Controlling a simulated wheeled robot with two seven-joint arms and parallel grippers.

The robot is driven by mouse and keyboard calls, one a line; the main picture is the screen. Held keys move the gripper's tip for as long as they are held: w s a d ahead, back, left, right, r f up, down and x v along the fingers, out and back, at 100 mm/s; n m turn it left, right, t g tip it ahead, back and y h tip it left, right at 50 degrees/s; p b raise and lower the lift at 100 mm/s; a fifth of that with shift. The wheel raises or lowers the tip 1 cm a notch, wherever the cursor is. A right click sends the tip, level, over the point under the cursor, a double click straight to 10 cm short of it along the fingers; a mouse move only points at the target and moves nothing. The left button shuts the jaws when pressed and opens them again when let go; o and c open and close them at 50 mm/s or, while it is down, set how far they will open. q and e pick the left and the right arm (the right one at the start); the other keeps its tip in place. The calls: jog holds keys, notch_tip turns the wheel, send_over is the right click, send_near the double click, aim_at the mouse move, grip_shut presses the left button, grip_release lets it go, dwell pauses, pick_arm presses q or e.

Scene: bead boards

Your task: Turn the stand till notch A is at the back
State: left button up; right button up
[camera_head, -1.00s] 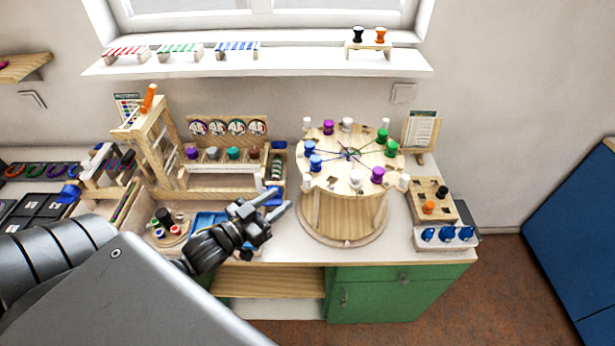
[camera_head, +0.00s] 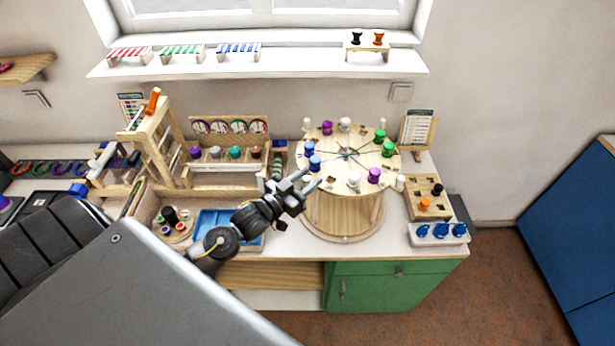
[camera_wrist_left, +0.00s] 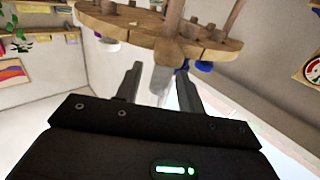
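The round wooden stand (camera_head: 352,163) is on the right part of the worktop. Its disc carries blue, purple, white and green bobbins, with threads meeting at the middle. I cannot read which notch is A. My left gripper (camera_head: 309,181) is at the disc's front left rim, fingers pointing at it. The left wrist view shows the disc's edge (camera_wrist_left: 225,43) ahead and the fingers (camera_wrist_left: 158,82) apart. A pale peg (camera_wrist_left: 160,78) lies between or just beyond them; contact cannot be told. My right gripper is out of view.
A blue tray (camera_head: 213,219) and a wooden rack (camera_head: 157,140) stand left of the stand. A block with holes (camera_head: 413,199) and a white holder with blue pieces (camera_head: 452,240) are close on its right. A card holder (camera_head: 416,130) is behind right.

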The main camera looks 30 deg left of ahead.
pick_arm(q)
grip_shut()
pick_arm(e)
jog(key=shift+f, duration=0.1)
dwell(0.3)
